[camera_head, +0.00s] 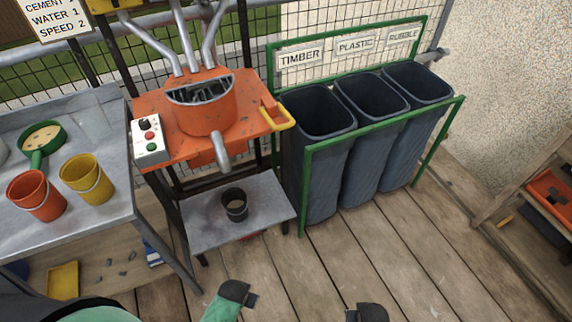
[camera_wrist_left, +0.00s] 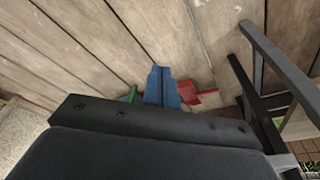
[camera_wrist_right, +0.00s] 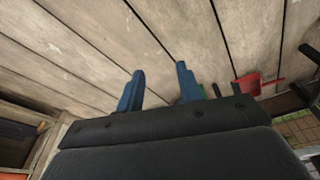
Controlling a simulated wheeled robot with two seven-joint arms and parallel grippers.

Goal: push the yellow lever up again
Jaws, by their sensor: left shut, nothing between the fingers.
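The yellow lever (camera_head: 281,119) is a bent handle at the right front corner of the orange mixer (camera_head: 205,110). It sticks out sideways over the edge, and I cannot tell for sure whether it is up or down. My left gripper (camera_head: 243,297) is low at the bottom of the head view, well below and apart from the lever. Its blue fingers (camera_wrist_left: 163,86) are together with nothing between them. My right gripper (camera_head: 368,314) is at the bottom edge, right of the left one. Its blue fingers (camera_wrist_right: 159,84) stand apart and empty.
A black cup (camera_head: 234,205) stands on the grey shelf (camera_head: 270,208) under the mixer spout. A control box (camera_head: 149,140) sits at the mixer's left. Three dark bins (camera_head: 318,150) in a green frame stand close right of the lever. Buckets (camera_head: 87,178) stand on the left table.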

